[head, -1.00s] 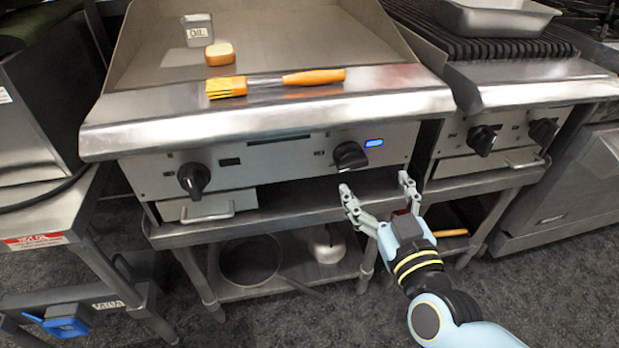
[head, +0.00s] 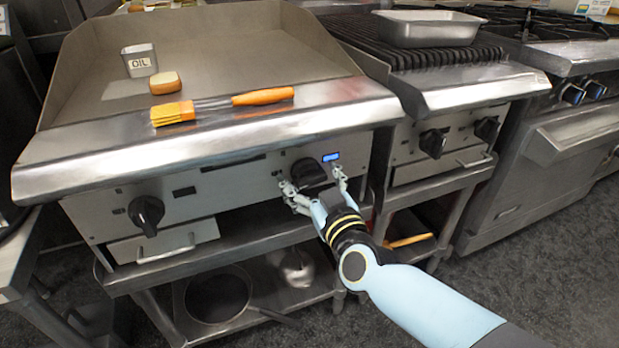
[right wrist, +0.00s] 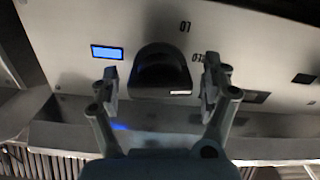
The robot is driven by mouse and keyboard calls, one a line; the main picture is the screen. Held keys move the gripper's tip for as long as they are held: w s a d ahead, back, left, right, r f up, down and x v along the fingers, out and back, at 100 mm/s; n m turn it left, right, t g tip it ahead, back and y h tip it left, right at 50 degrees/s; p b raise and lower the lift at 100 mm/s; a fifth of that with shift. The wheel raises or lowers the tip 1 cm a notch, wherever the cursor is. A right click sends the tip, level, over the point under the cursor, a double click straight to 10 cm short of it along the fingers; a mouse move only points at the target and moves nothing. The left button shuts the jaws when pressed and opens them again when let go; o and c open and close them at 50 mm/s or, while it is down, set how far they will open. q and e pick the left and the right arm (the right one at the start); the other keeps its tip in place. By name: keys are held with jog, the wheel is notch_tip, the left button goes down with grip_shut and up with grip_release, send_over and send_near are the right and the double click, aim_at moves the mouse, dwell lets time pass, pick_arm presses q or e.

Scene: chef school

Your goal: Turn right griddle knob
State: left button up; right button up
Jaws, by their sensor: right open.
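The right griddle knob (head: 311,172) is a black dial on the griddle's front panel (head: 236,184), beside a lit blue indicator (head: 331,157). My right gripper (head: 315,186) is open, with one finger on each side of the knob. In the right wrist view the knob (right wrist: 160,72) sits between and slightly beyond the two fingers (right wrist: 160,85); gaps show on both sides, and contact is not visible. The left griddle knob (head: 147,213) is at the other end of the panel. My left gripper is not in view.
The griddle's front ledge (head: 205,138) overhangs the knobs. A grill with two knobs stands to the right. A pan (head: 216,296) lies on the lower shelf.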

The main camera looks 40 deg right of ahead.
jog(key=shift+w+d, duration=0.1)
jog(key=shift+w, duration=0.15)
jog(key=c, duration=1.2)
jog(key=shift+o, duration=0.2)
